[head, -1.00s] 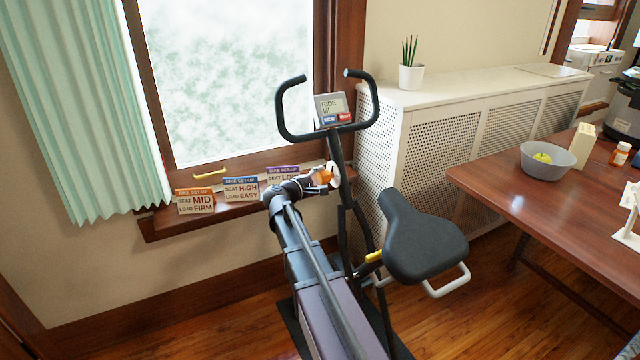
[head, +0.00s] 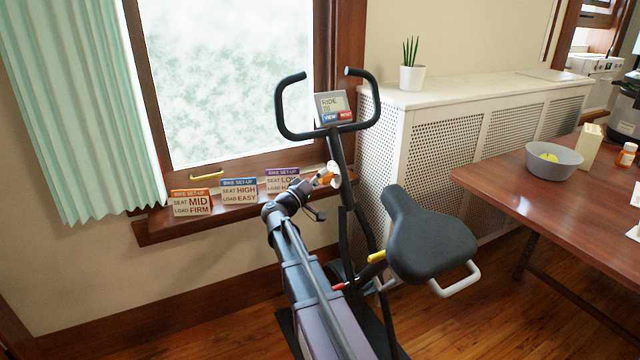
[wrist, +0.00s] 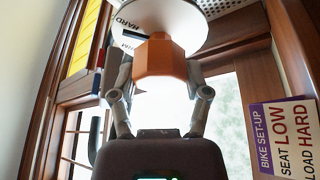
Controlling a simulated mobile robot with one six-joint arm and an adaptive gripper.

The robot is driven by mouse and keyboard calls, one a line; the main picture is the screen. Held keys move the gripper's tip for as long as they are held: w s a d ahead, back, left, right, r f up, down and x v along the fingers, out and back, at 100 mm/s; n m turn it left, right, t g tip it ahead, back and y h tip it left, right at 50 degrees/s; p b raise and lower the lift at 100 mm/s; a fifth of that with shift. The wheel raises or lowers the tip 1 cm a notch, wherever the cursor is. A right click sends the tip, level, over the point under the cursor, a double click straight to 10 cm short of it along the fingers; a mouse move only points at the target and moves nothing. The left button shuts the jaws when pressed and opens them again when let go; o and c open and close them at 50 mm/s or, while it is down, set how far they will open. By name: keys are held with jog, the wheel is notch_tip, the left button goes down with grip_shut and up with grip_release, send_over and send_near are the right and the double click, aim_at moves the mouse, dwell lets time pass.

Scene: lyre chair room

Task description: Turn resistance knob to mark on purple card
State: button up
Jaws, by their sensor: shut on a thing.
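The orange resistance knob (wrist: 160,58) sits on a white round dial plate (wrist: 185,22) in the wrist view. "HARD" and part of another word show at the dial's left. I cannot tell exactly where the knob points. My gripper (wrist: 158,78) has a finger on each side of the knob and is shut on it. In the head view, my gripper (head: 313,185) is at the dial on the bike's post, and the knob is mostly hidden. The purple card (head: 282,180) stands on the sill; in the wrist view it reads SEAT LOW, LOAD HARD (wrist: 285,135).
An orange-topped card (head: 192,203) and a blue-topped card (head: 239,191) stand left of the purple one. The bike's handlebar (head: 284,108) and console (head: 333,107) rise above the dial. The saddle (head: 430,240) is to the right, before a table (head: 490,185).

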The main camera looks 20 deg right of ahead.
jog(key=shift+m+g+h+b, duration=0.4)
jog(key=shift+m+g+h, duration=0.15)
jog(key=shift+m, duration=0.95)
jog(key=o, duration=1.1)
jog(key=shift+o, duration=0.2)
